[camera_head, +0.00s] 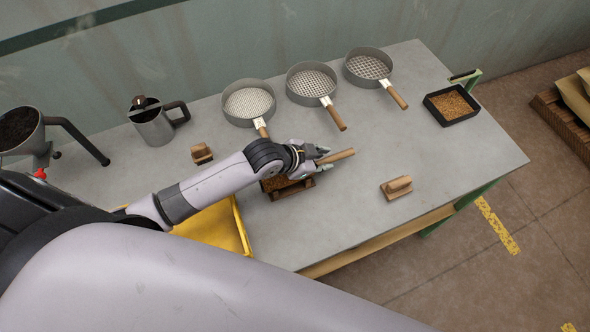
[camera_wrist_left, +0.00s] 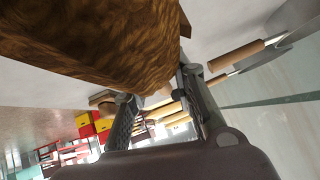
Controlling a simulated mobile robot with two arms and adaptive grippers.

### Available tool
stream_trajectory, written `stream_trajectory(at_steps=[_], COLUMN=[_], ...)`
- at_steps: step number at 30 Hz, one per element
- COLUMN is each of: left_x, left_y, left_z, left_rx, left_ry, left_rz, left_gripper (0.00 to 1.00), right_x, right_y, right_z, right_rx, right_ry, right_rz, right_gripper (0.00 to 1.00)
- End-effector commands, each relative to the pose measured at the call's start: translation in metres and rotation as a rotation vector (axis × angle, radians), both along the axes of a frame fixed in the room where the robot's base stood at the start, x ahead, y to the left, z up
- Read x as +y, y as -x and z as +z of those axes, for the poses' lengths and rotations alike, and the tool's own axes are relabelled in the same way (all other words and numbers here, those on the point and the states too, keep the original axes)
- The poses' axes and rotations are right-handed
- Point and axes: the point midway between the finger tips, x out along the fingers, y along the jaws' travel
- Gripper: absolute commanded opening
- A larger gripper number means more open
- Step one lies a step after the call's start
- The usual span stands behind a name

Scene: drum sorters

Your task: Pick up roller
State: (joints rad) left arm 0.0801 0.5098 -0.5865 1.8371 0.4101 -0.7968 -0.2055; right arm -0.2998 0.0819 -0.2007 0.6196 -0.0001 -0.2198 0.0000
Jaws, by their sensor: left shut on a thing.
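The roller (camera_head: 340,156), a light wooden rod, sticks out to the right from my left gripper (camera_head: 318,161) in the head view. My left gripper is shut on it, above the middle of the grey table. The fingers cover its other end. In the left wrist view, the gripper (camera_wrist_left: 160,108) has its two dark fingers either side of a pale wooden piece. My right gripper is not in view.
A dark tray with brown grains (camera_head: 276,192) is partly under my left gripper. Three round sieves with wooden handles (camera_head: 312,82) line the back. A wooden block (camera_head: 397,188) sits right, a grain tray (camera_head: 452,104) far right. A yellow tray (camera_head: 215,228) stands front left. A metal jug (camera_head: 152,126) stands left.

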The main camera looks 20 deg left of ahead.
Motion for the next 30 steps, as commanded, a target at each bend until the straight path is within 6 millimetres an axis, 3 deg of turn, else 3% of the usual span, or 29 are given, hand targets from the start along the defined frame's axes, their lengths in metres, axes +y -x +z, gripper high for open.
stream_trajectory(at_steps=[11, 17, 23, 30], left_x=[-0.005, -0.005, -0.004, -0.002], left_y=[0.007, 0.006, 0.003, 0.002], left_z=[-0.005, 0.006, 0.047, 0.120], left_rx=[0.020, 0.019, 0.007, 0.000], left_ry=[0.007, 0.009, 0.007, 0.003], left_rz=[-0.005, -0.006, -0.006, -0.005], left_gripper=[0.00, 0.00, 0.00, 0.00], right_x=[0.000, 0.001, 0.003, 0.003], right_y=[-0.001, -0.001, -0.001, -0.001], right_z=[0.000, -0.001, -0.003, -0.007], right_rx=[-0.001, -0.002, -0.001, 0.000], right_ry=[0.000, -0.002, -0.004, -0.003], right_rz=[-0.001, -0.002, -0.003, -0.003], right_gripper=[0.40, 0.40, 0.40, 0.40])
